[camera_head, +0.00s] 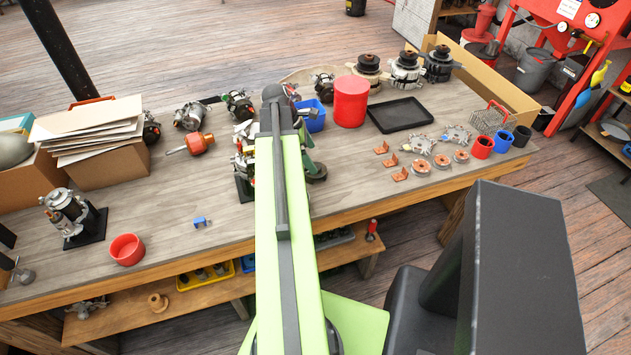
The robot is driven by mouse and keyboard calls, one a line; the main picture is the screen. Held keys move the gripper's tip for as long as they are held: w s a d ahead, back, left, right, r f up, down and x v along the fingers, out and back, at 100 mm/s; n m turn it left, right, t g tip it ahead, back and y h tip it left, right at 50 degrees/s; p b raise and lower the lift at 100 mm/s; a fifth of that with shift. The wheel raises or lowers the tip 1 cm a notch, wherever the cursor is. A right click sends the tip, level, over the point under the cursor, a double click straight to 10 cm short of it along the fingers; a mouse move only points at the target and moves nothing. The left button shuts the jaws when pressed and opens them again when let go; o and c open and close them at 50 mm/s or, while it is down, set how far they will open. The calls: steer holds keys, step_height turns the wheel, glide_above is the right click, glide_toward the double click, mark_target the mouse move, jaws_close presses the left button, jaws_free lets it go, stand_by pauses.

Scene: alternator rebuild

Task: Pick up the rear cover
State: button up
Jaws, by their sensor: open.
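No part is clearly marked as the rear cover. Two flat silvery parts with uneven edges lie on the right half of the bench: one metal part (421,144) and, to its right, another metal part (457,135). I cannot tell whether either is the rear cover. My green arm reaches forward over the middle of the bench. Its dark far end covers part of the work area, and my gripper's fingers cannot be made out there. Nothing is seen held.
The wooden bench (180,235) carries a red cylinder (350,101), a black tray (400,115), copper-coloured parts (400,174), a wire basket (489,119), a red cup (482,147) and a red bowl (127,249). A cardboard box (98,172) stands left.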

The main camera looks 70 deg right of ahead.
mark_target(317, 166)
steer(key=shift+b+x, duration=0.3)
steer(key=shift+x, duration=0.75)
steer(key=b+x, duration=0.4)
steer(key=shift+w+a+f+b, duration=0.2)
steer(key=shift+a+f+b, duration=0.1)
steer(key=shift+f, duration=0.2)
steer(key=shift+s+d+f, duration=0.15)
steer(key=shift+f, duration=0.1)
steer(key=shift+r, duration=0.2)
steer(key=c, duration=1.5)
steer(key=shift+o, duration=0.2)
steer(key=shift+r, duration=0.15)
